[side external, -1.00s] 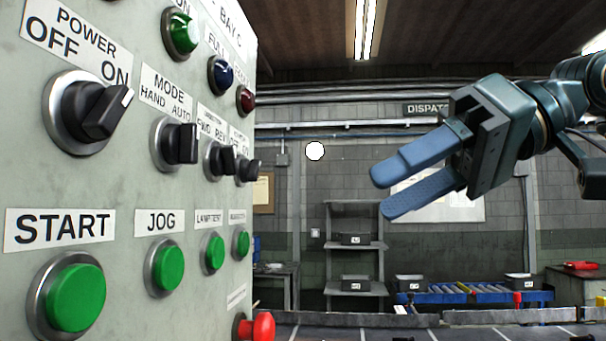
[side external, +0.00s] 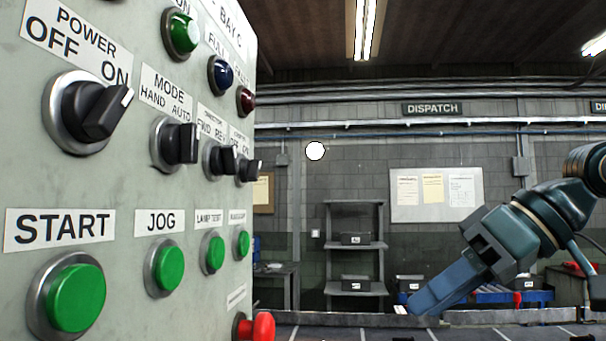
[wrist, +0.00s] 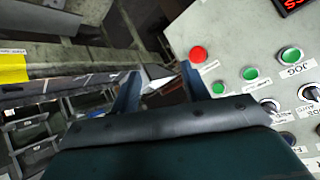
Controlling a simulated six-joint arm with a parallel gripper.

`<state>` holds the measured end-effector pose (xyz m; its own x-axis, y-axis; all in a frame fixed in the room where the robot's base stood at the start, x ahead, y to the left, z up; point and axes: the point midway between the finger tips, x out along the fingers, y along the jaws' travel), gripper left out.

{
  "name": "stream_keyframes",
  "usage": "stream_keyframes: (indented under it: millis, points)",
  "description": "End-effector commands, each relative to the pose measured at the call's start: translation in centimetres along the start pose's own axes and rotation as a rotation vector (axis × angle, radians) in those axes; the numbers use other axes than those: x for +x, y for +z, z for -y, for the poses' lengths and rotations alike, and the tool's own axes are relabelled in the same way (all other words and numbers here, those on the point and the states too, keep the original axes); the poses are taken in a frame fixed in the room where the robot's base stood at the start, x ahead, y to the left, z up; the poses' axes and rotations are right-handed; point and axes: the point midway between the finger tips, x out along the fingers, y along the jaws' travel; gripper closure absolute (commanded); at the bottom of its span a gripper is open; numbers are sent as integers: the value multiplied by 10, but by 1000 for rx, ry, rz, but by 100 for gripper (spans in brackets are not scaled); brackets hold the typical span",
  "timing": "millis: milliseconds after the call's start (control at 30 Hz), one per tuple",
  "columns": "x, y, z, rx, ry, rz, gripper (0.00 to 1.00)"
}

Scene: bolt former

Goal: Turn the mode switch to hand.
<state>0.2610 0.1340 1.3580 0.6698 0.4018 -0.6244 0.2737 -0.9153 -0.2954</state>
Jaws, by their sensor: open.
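The mode switch (side external: 180,143) is a black knob on a round metal collar, on the panel under a MODE label reading HAND and AUTO. Its handle looks turned to the right, toward AUTO. In the wrist view, where the panel shows upside down, the switch (wrist: 310,92) is near the right edge. My gripper (side external: 420,303) is at the lower right in the side view, well away from the panel, its blue fingers angled down to the left and overlapping. In the wrist view my gripper (wrist: 160,80) is open with nothing held between its fingers.
The panel also carries the power switch (side external: 93,112), a direction switch (side external: 220,159), the START button (side external: 76,298), the JOG button (side external: 168,268) and a red mushroom button (side external: 262,326). Free air lies between my gripper and the panel. A shelf (side external: 355,245) stands behind.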

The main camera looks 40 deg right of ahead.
Motion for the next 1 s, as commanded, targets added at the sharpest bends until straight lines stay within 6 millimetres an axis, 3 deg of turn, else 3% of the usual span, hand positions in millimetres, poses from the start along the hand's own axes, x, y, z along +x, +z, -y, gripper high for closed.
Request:
stream_keyframes:
  millis: [400, 1000]
  points:
    - [8, 24, -27, 6, 68, 34, 54]
    - [10, 20, -24, 32, 51, 16, 53]
